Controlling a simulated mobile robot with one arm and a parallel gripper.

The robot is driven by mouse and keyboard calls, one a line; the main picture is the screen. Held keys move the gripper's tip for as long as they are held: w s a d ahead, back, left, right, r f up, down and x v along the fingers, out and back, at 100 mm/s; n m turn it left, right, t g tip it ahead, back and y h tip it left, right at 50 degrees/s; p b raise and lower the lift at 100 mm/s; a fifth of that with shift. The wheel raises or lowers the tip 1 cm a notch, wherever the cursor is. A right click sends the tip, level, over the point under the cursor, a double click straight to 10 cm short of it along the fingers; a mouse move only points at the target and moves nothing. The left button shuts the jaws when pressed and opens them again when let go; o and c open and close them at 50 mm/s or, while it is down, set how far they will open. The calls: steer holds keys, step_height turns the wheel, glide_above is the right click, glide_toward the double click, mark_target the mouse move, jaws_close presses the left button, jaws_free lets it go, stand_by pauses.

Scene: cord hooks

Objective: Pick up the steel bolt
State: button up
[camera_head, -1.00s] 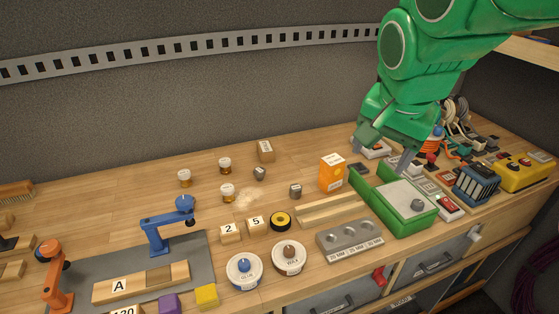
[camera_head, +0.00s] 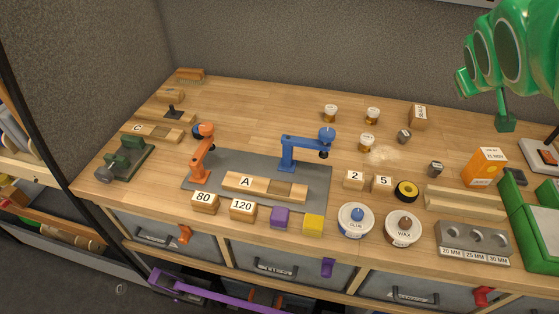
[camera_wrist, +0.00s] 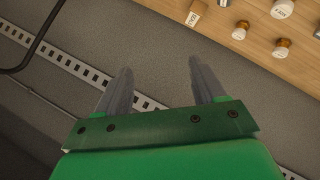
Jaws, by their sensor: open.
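I cannot make out a steel bolt with certainty in either view. In the head view my green arm is at the upper right, and the fingers cannot be clearly made out.
The wooden bench holds an orange box (camera_head: 485,167), a yellow-black tape roll (camera_head: 406,191), a glue tub (camera_head: 356,220), a wax tub (camera_head: 403,229) and a grey block with holes (camera_head: 473,243). A blue clamp (camera_head: 290,152) stands on a grey mat (camera_head: 316,180). The back left is mostly clear.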

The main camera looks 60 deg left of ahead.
steer(key=s+a+f+n+y, duration=0.1)
steer(key=a+f+n+y, duration=0.2)
steer(key=a+f+n, duration=0.35)
steer(key=a+f+n+y, duration=0.2)
steer(key=a+f+n, duration=0.2)
steer(key=a+n, duration=0.55)
steer(key=s+a+f+n+g+y, duration=0.1)
steer(key=s+f+n+g, duration=0.1)
steer(key=s+f+n, duration=0.2)
steer(key=s+a+f+n+g+y, duration=0.2)
steer(key=s+f+n, duration=0.2)
steer(key=n, duration=0.6)
steer(key=s+a+f+n+g+y, duration=0.1)
steer(key=s+f+n+g, duration=0.1)
steer(key=s+f+n, duration=0.2)
steer(key=shift+a+f+n+g, duration=0.2)
steer(key=shift+f+n+g, duration=0.2)
steer(key=shift+f+n, duration=1.55)
steer(key=shift+x, duration=3.7)
steer(key=shift+w+r, duration=0.1)
steer(key=c, duration=1.2)
